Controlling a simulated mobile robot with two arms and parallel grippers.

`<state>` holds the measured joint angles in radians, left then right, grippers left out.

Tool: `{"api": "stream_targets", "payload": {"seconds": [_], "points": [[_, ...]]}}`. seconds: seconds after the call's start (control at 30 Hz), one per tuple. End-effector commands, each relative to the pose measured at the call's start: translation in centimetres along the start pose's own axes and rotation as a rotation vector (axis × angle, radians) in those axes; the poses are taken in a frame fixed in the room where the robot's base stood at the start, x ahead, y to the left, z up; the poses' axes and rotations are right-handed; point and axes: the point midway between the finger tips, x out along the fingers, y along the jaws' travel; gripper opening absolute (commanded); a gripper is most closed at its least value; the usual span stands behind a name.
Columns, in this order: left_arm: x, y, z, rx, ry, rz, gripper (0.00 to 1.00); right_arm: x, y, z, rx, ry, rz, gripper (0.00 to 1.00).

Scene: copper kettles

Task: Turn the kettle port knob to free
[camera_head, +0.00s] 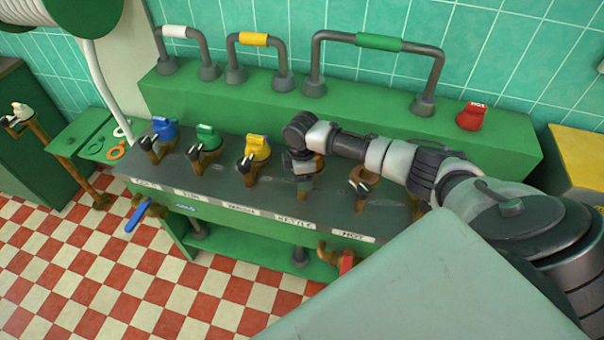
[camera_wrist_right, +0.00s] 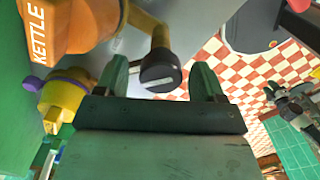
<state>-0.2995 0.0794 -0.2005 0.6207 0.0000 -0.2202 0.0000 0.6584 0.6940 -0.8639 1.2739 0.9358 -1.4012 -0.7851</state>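In the right wrist view an orange tag reading KETTLE (camera_wrist_right: 58,22) stands at the upper left. The kettle port knob (camera_wrist_right: 160,77), black with a white stripe, sits on a bent brass stem. My right gripper (camera_wrist_right: 162,66) is open, its two green fingers on either side of the knob, with a gap visible on both sides. My left gripper is not in view.
Blue (camera_head: 163,130), green (camera_head: 207,137) and yellow (camera_head: 256,149) tagged ports stand left along the dark panel, each with a black knob. Another brass port (camera_head: 363,183) stands close to the right. Pipe handles and a red tag (camera_head: 471,116) are on the green ledge behind.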

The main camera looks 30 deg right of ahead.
Motion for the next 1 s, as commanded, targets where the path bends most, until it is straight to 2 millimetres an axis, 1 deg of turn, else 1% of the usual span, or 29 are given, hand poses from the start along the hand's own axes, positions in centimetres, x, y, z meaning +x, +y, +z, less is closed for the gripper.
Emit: {"api": "stream_targets", "payload": {"seconds": [0.2,0.27,0.33,0.47,0.6,0.7,0.83,1.0], "points": [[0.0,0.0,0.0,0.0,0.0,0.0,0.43,0.0,0.0,0.1,0.001,-0.002,-0.001,0.69],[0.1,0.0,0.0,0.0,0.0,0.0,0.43,-0.3,0.0,0.0,0.001,-0.001,-0.001,0.69],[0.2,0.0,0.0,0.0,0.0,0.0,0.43,-1.0,0.0,0.0,0.001,-0.001,0.0,0.69],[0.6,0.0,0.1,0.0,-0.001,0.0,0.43,-3.2,0.0,0.1,0.0,0.0,0.002,0.69],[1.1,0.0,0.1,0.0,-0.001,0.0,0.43,-6.1,0.1,0.0,-0.001,0.0,0.004,0.69],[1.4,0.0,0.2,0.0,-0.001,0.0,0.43,-8.0,0.1,0.0,0.0,0.0,0.003,0.69],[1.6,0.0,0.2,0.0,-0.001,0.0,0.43,-9.7,0.1,0.0,0.0,0.0,0.001,0.69],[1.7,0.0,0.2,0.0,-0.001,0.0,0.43,-10.7,0.0,-0.1,0.0,0.0,0.0,0.69]]}}
